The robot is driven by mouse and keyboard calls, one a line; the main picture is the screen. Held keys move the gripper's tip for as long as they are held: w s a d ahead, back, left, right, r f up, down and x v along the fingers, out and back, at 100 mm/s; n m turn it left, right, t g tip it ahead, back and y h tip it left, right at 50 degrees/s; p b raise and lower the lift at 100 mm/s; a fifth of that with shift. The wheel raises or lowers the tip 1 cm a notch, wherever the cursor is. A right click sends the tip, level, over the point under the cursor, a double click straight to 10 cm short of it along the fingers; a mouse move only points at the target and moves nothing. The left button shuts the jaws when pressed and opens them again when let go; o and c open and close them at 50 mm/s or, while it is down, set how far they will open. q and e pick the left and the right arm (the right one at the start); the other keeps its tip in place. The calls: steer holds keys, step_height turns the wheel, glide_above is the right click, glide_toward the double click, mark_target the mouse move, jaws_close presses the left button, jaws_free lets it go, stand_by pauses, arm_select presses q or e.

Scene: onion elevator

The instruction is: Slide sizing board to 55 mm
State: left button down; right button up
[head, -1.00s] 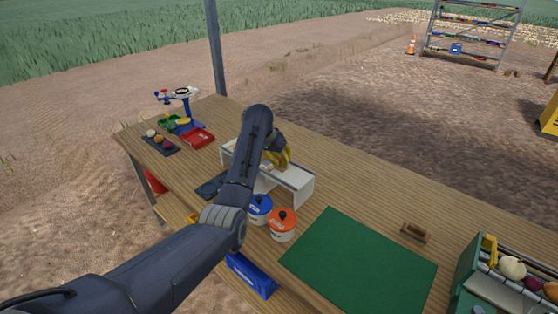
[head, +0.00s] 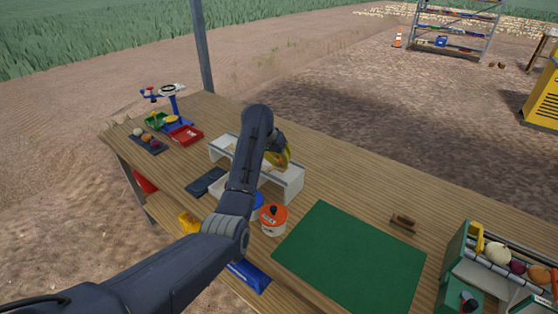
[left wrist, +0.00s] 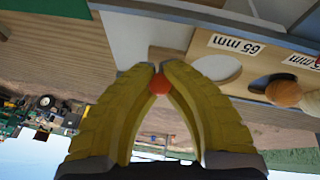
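The white sizing stand (head: 292,180) sits on the wooden table, partly hidden behind my left arm. In the left wrist view, a pale board (left wrist: 262,66) has round holes and a "65 mm" label (left wrist: 236,44); a second label at the right edge is cut off. An onion (left wrist: 283,92) shows in or behind the hole beside it. My left gripper (left wrist: 155,72) has its yellow fingers closed around a small red knob (left wrist: 158,84), touching both its sides. In the head view the fingers (head: 279,154) are over the stand. My right gripper is not in view.
A green mat (head: 350,258) lies clear at the front. An orange-lidded pot (head: 273,220) stands close to my left arm.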

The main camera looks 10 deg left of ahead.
arm_select(q)
steer(key=shift+d, duration=0.1)
stand_by(0.3)
steer(key=c, duration=1.5)
jaws_free()
steer(key=shift+s, duration=0.1)
steer(key=shift+r, duration=3)
steer(key=shift+r, duration=0.1)
